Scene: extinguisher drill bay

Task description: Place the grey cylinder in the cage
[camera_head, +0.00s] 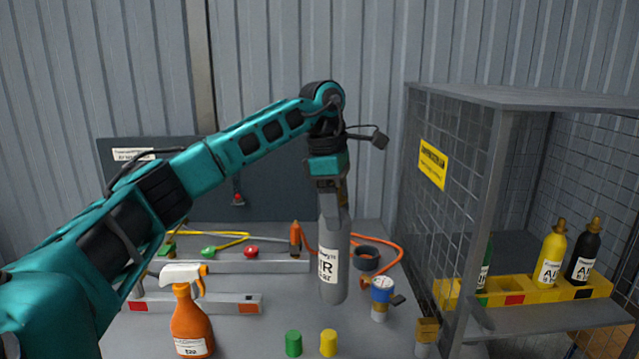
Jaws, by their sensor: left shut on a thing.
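The grey cylinder (333,262) has a white label and hangs upright in my left gripper (328,190), near the middle of the view. The gripper is shut on its top end, and the fingertips are partly hidden. The cylinder appears held above the table (258,343). The cage (452,190) stands at the right, with mesh sides, a grey post and a yellow sign. Inside it, a yellow rack (524,294) holds a yellow cylinder (551,256), a black cylinder (584,252) and a green cylinder (484,272) partly behind the post. My right gripper is not in view.
An orange spray bottle (190,325) stands at the front left. Green (293,343) and yellow (328,343) caps stand at the front.

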